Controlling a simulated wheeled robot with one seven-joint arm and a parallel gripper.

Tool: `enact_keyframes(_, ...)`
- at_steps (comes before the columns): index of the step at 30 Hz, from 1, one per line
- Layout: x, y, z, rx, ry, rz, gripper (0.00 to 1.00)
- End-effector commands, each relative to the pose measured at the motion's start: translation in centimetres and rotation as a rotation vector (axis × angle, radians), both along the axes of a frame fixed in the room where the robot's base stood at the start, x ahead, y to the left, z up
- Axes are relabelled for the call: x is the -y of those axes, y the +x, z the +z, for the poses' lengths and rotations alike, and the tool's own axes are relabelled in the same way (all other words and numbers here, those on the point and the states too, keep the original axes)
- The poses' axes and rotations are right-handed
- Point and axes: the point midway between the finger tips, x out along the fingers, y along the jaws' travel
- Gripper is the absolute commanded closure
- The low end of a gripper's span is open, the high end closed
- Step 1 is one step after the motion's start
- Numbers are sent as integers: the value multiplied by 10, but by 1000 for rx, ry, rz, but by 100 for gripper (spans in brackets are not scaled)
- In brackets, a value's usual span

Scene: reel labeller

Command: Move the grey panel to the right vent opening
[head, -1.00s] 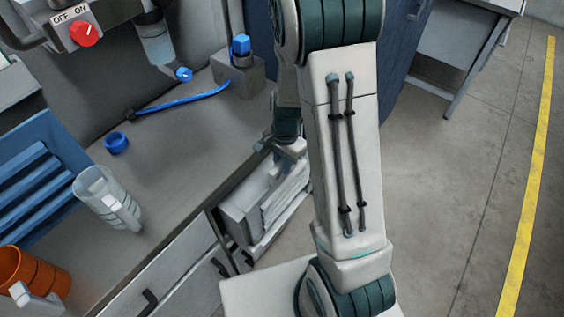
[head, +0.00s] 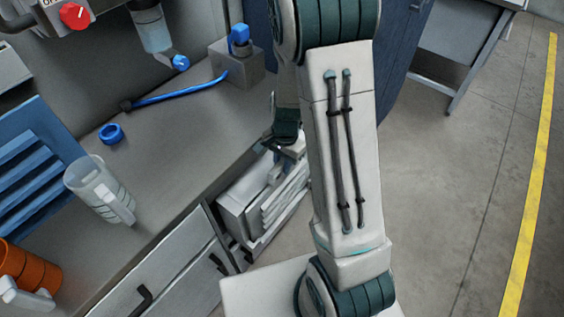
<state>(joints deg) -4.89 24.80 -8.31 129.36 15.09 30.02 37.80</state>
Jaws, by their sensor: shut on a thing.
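My gripper (head: 276,172) is low beside the bench, at the open drawer-like box of pale upright sheets. It is partly hidden behind my own arm and small in view. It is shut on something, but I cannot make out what. I cannot pick out a separate grey panel with certainty; the pale grey sheets (head: 287,196) stand close below the gripper. No vent opening can be clearly identified in this view.
The bench top (head: 165,165) carries a clear beaker (head: 88,176), an orange container (head: 28,272), a blue ring (head: 111,133), a blue hose (head: 165,95) and a grey block (head: 238,62). A blue slatted rack (head: 30,160) stands left. Floor (head: 450,180) at right is clear.

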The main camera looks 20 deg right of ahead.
Motion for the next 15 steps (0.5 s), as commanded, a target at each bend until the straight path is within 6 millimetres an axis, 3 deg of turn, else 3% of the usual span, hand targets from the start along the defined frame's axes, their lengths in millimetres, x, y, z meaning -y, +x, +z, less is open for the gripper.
enact_keyframes(11,0,0,-4,1,0,0,100)
enact_keyframes(12,0,0,-4,1,0,0,72)
enact_keyframes(14,0,0,-4,1,0,0,55)
enact_keyframes(15,0,0,-4,1,0,0,55)
